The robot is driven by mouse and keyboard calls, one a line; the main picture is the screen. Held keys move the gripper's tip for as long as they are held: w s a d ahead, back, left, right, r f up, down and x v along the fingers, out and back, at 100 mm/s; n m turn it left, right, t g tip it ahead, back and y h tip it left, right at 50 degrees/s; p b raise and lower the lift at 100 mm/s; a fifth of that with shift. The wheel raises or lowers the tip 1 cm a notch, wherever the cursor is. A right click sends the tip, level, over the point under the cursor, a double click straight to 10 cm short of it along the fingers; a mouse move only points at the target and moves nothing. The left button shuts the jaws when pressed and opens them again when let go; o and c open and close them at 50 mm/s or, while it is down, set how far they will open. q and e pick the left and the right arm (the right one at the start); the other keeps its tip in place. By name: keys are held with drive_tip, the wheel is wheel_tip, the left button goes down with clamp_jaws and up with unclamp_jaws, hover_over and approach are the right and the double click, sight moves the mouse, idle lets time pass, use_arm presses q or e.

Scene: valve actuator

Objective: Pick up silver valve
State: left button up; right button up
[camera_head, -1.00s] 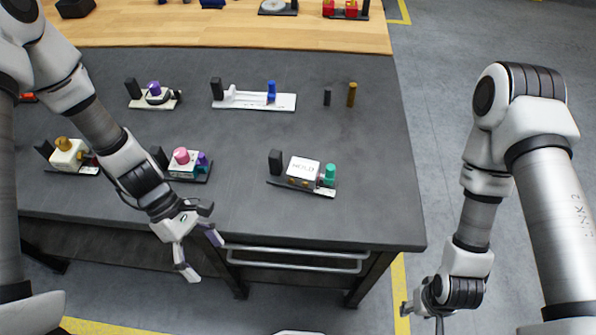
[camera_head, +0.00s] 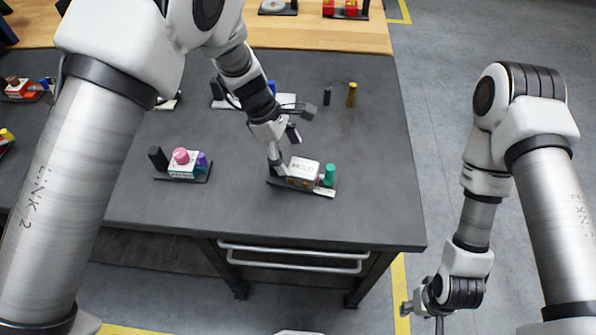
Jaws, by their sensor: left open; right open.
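I cannot pick out a clearly silver valve. A small dark grey cylinder (camera_head: 327,97) stands upright on the dark table beside a brown-gold cylinder (camera_head: 351,94). A grey disc-shaped part (camera_head: 273,6) sits on a base at the top edge. My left gripper (camera_head: 285,150) is open over the table. One finger points down at the left end of a white box marked MOLD (camera_head: 303,169), which has a green knob (camera_head: 330,172); contact cannot be told. My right gripper (camera_head: 422,312) is open and empty over the floor, off the table's right side.
A pink-knobbed unit (camera_head: 183,165) stands left of the MOLD box. A unit with a blue post (camera_head: 271,88) lies partly behind my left arm. A red-topped unit (camera_head: 17,88) is at far left. The dark table (camera_head: 375,190) is clear at right.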

sight(298, 166)
use_arm(q)
drive_tip(key=x, duration=0.4)
drive_tip(key=shift+s+d, duration=0.2)
drive_tip(key=shift+d, duration=0.05)
drive_tip(key=shift+w+d+f, duration=0.15)
drive_tip(key=shift+f, duration=0.25)
drive_tip(key=shift+r, duration=0.1)
clamp_jaws()
